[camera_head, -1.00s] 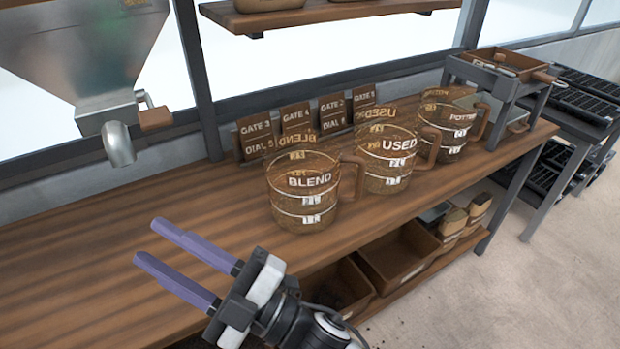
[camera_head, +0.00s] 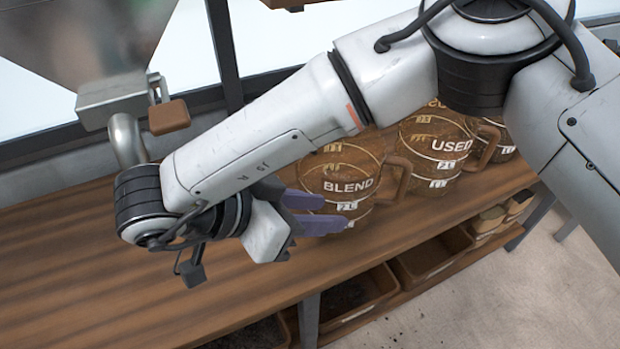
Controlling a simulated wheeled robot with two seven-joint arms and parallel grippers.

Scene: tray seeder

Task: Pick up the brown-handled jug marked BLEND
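The jug marked BLEND (camera_head: 348,170) stands upright on the wooden bench, a clear vessel with dark contents and a brown handle (camera_head: 396,181) on its right side. My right arm reaches in from the right and crosses over the jug's top, hiding part of its rim. My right gripper (camera_head: 334,212) is at the jug's lower left, with its purple fingers pointing right toward it. The fingers are apart and overlap the jug's left edge in the picture; I cannot tell whether they touch it. The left gripper is not in view.
A metal hopper spout (camera_head: 126,140) hangs at the left. The bench (camera_head: 90,270) is clear at left; bins (camera_head: 350,300) sit below.

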